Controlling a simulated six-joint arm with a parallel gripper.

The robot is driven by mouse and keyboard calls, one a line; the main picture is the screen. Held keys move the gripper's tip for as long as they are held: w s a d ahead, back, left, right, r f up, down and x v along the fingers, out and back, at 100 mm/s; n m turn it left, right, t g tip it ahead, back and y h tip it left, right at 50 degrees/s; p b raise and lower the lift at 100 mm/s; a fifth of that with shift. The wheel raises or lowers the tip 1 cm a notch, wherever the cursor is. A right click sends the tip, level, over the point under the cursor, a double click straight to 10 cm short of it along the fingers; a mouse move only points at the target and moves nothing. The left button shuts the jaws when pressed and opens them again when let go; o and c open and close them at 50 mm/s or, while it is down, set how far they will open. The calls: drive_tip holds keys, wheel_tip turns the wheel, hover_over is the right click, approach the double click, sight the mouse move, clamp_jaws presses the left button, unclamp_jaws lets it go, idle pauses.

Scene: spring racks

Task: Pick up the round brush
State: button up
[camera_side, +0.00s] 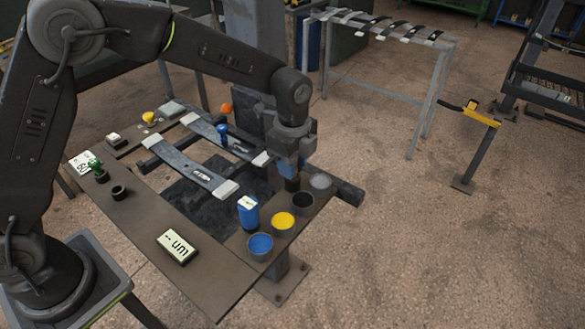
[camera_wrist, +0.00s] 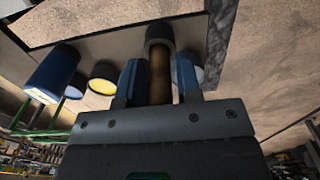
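The round brush shows in the wrist view as a brown handle (camera_wrist: 160,78). It lies between the two blue fingers of my gripper (camera_wrist: 159,82) and leads up to a dark grey round end. I cannot tell whether that end is the brush head or a cup around it. The fingers are close to the handle on both sides; firm contact is not clear. In the side view my gripper (camera_side: 288,170) points down above the black cup (camera_side: 303,203), with a dark piece just below its fingertips. The handle's upper part is hidden by the gripper body.
A blue cup (camera_side: 260,246), a yellow cup (camera_side: 283,224) and a grey cup (camera_side: 320,183) stand in the same row. A blue container (camera_side: 248,212) stands left of the yellow cup. Leaf springs (camera_side: 197,170) lie to the left.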

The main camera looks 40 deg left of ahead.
clamp_jaws()
drive_tip(key=shift+r, duration=0.5)
drive_tip(key=r, duration=0.3)
drive_tip(key=shift+a+r, duration=0.2)
drive_tip(key=shift+r, duration=0.1)
drive_tip(key=s+a+r, duration=0.2)
drive_tip(key=a+r, duration=0.4)
drive_tip(key=a, duration=0.5)
drive_tip(key=shift+r, duration=0.25)
